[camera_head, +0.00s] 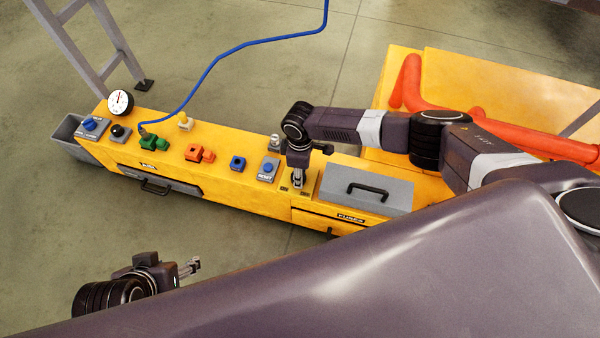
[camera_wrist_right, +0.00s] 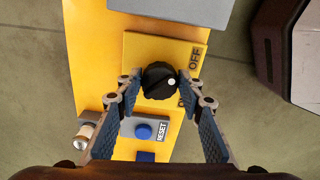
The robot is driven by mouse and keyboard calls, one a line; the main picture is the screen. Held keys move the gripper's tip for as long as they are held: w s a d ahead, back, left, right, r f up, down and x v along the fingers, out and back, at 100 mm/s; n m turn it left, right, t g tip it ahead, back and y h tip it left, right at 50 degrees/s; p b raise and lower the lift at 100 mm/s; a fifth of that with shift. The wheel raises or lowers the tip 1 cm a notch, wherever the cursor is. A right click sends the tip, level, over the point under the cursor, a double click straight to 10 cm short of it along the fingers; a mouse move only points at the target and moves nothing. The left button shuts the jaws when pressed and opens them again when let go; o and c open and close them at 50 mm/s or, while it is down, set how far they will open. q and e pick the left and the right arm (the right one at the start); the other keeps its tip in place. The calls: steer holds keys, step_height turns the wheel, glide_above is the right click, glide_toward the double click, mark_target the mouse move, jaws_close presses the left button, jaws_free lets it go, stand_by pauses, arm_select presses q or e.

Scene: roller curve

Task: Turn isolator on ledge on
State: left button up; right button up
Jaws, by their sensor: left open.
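The isolator (camera_wrist_right: 158,80) is a black round knob with a white dot on its right side, on a yellow plate in the right wrist view. An OFF label stands at its upper right; a second label below is partly hidden. My right gripper (camera_wrist_right: 160,86) is open, its fingers on either side of the knob with small gaps showing. In the head view my right gripper (camera_head: 298,182) points down at the yellow ledge (camera_head: 235,198) and hides the knob. My left gripper (camera_head: 190,267) is open and empty, off the front of the ledge at lower left.
Beside the isolator are a blue RESET button (camera_head: 267,169) and a grey fuse lid (camera_head: 366,189) with a black handle. Farther left are green (camera_head: 154,143) and orange (camera_head: 199,153) parts, a gauge (camera_head: 120,103) and a blue cable (camera_head: 215,60). Orange pipes (camera_head: 480,127) lie behind my right arm.

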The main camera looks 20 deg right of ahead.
steer(key=shift+c, duration=1.4)
steer(key=shift+r+m+p, duration=0.1)
steer(key=shift+m+p, duration=0.2)
steer(key=shift+p, duration=0.05)
steer(key=shift+s+m+p, duration=0.1)
steer(key=shift+m+p, duration=0.9)
steer(key=shift+m, duration=0.1)
steer(key=m+p, duration=0.3)
steer(key=m, duration=0.1)
steer(key=shift+a+m, duration=0.15)
steer(key=shift+m, duration=0.15)
steer(key=m+p, duration=0.2)
steer(key=m, duration=0.5)
steer(key=shift+a+p, duration=0.15)
steer(key=shift+p, duration=0.25)
arm_select(q)
steer(key=s+f+g, duration=0.1)
steer(key=s+f, duration=0.2)
steer(key=f, duration=0.7)
steer(key=s+f+g, duration=0.1)
steer(key=s+f, duration=0.2)
steer(key=f, duration=0.8)
steer(key=shift+a+g+p, duration=0.3)
steer(key=shift+a+p, duration=0.05)
steer(key=shift+a, duration=0.05)
arm_select(e)
steer(key=shift+m, duration=1.7)
